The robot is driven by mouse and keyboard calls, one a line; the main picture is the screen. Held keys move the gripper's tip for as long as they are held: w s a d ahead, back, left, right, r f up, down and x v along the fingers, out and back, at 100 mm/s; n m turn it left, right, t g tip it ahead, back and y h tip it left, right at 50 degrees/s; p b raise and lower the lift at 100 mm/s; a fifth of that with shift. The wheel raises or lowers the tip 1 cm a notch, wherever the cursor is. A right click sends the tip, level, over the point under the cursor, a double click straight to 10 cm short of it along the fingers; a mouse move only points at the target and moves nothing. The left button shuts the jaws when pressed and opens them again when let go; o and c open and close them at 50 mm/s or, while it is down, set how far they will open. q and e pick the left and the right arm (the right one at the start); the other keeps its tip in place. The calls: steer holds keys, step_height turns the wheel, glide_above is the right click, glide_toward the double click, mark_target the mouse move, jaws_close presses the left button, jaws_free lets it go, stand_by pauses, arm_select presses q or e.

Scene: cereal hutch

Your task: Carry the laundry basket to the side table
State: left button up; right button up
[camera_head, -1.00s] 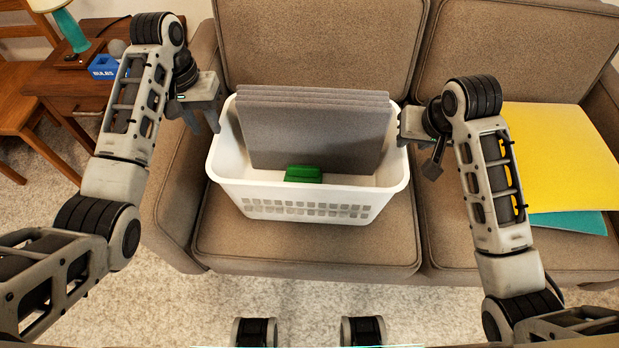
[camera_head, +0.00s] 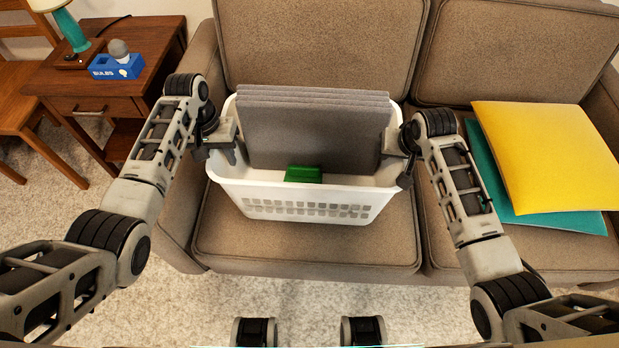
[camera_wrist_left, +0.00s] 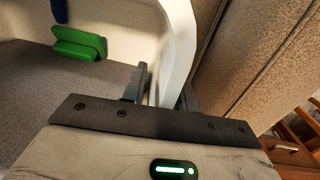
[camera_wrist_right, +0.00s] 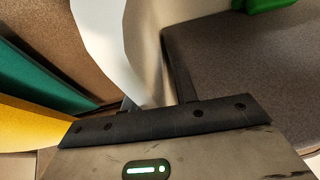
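The white laundry basket (camera_head: 222,171) stands upright on the sofa's left seat. Grey folded panels (camera_head: 310,130) stand upright in it, with a green block (camera_head: 304,174) in front. My left gripper (camera_head: 236,152) is at the basket's left rim; in the left wrist view its fingers (camera_wrist_left: 163,92) lie either side of the basket wall (camera_wrist_left: 178,45) and appear closed on it. My right gripper (camera_head: 399,158) is at the right rim; its fingers (camera_wrist_right: 148,100) lie either side of the wall (camera_wrist_right: 105,35) and appear closed on it. The side table (camera_head: 150,58) is at the back left.
A blue bulb box (camera_head: 116,67) and a teal lamp (camera_head: 72,32) occupy part of the side table. A wooden chair (camera_head: 20,95) stands left of it. The sofa arm (camera_head: 178,205) lies between basket and table. Yellow (camera_head: 550,150) and teal (camera_head: 485,165) sheets lie on the right seat.

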arm_select(q)
jaws_close()
arm_select(e)
jaws_close()
stand_by(0.9)
